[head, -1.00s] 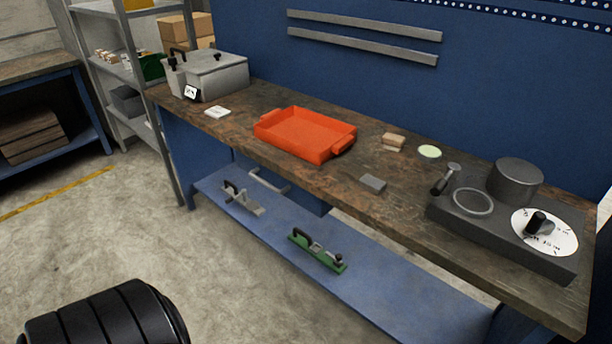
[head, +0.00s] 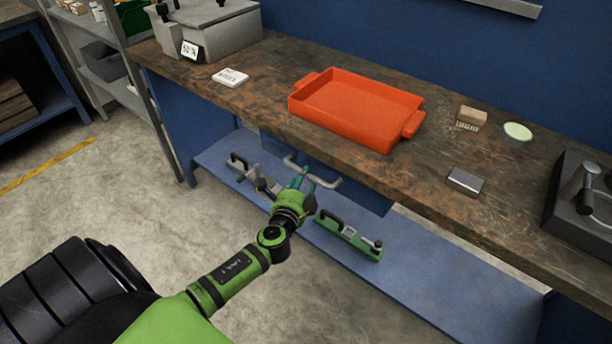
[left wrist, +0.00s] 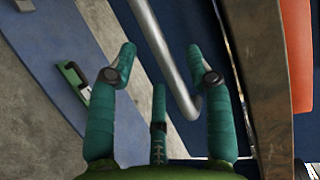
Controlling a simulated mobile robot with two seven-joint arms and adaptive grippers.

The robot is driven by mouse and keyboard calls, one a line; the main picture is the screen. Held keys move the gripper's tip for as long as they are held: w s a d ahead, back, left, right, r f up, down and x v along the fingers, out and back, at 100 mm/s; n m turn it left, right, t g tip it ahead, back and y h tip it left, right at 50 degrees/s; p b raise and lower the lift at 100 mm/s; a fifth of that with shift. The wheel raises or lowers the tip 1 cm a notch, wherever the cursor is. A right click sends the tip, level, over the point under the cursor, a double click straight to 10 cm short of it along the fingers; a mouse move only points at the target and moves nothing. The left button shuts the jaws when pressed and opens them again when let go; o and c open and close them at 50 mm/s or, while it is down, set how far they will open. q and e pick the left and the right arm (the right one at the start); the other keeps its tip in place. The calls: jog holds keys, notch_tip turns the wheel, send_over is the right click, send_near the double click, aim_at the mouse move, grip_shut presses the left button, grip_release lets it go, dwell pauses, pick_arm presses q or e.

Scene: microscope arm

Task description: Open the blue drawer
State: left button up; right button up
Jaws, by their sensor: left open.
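The blue drawer (head: 372,197) hangs under the workbench top. Its grey bar handle (head: 325,181) stands out from the front. My left gripper (head: 304,180) is open at the handle, its teal fingers covering part of the bar. In the left wrist view the handle (left wrist: 165,50) runs through the space between the spread fingers of my left gripper (left wrist: 160,60). I cannot tell whether any finger touches the bar. The drawer looks closed. My right gripper is not in view.
The wooden workbench top (head: 270,85) juts out above the drawer and carries an orange tray (head: 355,105). On the blue lower shelf (head: 440,270), a green hand plane (head: 347,237) and a grey plane (head: 240,168) lie close to my arm. The floor in front is clear.

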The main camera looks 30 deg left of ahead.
aim_at(307, 176)
pick_arm(q)
jog(key=x, duration=0.3)
jog(key=shift+w+f, duration=0.15)
jog(key=shift+w, duration=0.2)
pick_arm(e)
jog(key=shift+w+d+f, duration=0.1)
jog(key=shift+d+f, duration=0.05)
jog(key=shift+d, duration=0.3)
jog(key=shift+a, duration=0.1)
